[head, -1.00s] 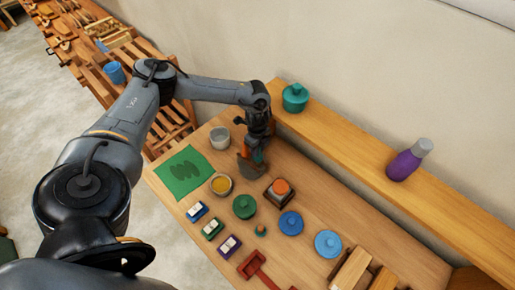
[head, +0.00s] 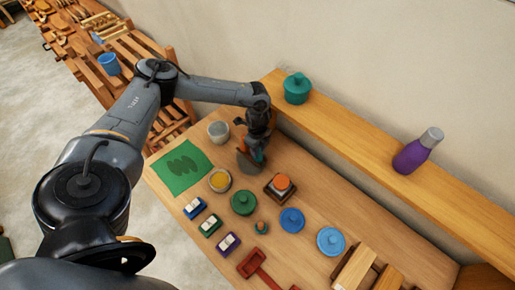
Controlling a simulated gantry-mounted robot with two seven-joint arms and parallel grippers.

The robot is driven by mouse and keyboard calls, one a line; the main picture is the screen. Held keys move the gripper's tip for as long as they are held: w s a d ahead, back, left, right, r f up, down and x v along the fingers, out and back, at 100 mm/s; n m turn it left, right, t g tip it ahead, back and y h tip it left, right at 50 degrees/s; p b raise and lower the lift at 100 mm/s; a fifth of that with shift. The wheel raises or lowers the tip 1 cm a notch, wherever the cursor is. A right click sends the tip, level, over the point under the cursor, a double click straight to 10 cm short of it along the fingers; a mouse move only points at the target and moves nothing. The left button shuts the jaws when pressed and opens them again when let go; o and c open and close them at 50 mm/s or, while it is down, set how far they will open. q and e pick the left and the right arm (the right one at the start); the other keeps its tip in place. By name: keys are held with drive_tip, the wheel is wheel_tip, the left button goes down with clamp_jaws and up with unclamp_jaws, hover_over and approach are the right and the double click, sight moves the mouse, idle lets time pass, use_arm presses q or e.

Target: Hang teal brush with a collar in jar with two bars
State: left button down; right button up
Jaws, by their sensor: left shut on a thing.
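My left gripper (head: 258,151) is over the back of the table, to the right of a pale grey jar (head: 218,131). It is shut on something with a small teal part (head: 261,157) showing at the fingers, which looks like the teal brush. Its collar and bristles cannot be made out. A dark grey rounded piece (head: 249,164) shows just below the fingers; whether they touch is unclear. The grey jar stands upright and apart from the gripper; its bars are too small to tell. My right gripper is not in view.
A green mat (head: 182,167), an amber-filled bowl (head: 220,181), a green lidded pot (head: 243,202) and an orange-topped block (head: 281,185) stand around. A shelf (head: 350,145) along the wall holds a teal pot (head: 297,88) and purple bottle (head: 418,151).

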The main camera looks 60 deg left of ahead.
use_arm(q)
drive_tip(key=shift+p, duration=0.3)
idle(0.5)
drive_tip(key=shift+f, duration=0.4)
idle(0.5)
drive_tip(key=shift+c, duration=2.4)
unclamp_jaws()
drive_tip(key=shift+r, duration=0.15)
wheel_tip(320, 180, up, 7)
drive_tip(key=p, duration=0.7)
